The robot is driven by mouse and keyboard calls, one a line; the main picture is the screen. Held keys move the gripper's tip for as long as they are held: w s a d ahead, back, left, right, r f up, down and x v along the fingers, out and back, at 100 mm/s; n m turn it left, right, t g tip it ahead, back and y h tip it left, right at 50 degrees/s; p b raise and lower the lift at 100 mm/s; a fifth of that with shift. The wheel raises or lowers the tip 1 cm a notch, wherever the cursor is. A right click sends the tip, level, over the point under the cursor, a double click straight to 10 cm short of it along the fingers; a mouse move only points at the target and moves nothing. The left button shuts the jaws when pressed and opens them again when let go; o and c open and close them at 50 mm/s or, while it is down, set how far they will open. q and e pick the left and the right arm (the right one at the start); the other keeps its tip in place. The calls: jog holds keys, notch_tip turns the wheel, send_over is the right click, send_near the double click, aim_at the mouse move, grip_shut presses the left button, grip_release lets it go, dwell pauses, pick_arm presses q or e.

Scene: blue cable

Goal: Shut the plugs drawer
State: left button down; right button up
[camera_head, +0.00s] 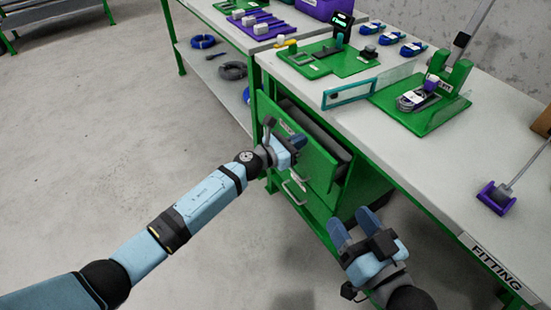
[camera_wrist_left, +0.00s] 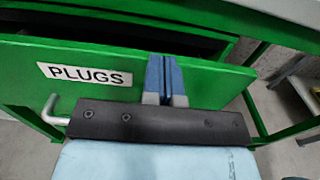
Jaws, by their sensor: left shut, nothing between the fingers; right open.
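The plugs drawer (camera_head: 307,155) is a green drawer under the bench, pulled out so that its dark inside shows in the head view. In the left wrist view its green front (camera_wrist_left: 215,83) carries a white PLUGS label (camera_wrist_left: 85,74) and a metal handle (camera_wrist_left: 52,112). My left gripper (camera_head: 299,139) is shut and empty, close to the drawer front; in the wrist view its fingers (camera_wrist_left: 165,75) overlap the front to the right of the label. I cannot tell if they touch it. My right gripper (camera_head: 354,222) is open and empty, right of the drawer unit.
A lower drawer with a handle (camera_head: 293,192) is below. The white bench top (camera_head: 430,160) above carries green fixtures (camera_head: 420,110), a teal-framed clear panel (camera_head: 350,92) and blue cable coils (camera_head: 392,38). A shelf at the back left holds coils (camera_head: 232,70). The floor at left is clear.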

aim_at(310, 136)
pick_arm(q)
jog(key=b+x, duration=0.2)
jog(key=x, duration=0.2)
jog(key=shift+w+d+f, duration=0.15)
jog(key=shift+w+d, duration=0.1)
jog(key=shift+d, duration=0.05)
jog(key=shift+w+d, duration=0.35)
jog(key=shift+d, duration=0.2)
jog(key=shift+w+r+b, duration=0.1)
jog(key=shift+r+b, duration=0.2)
jog(key=shift+r, duration=0.1)
pick_arm(e)
jog(key=shift+s+a+r+t+y, duration=0.25)
jog(key=shift+a+r+t+y, duration=0.25)
jog(key=shift+a+r+y, duration=0.35)
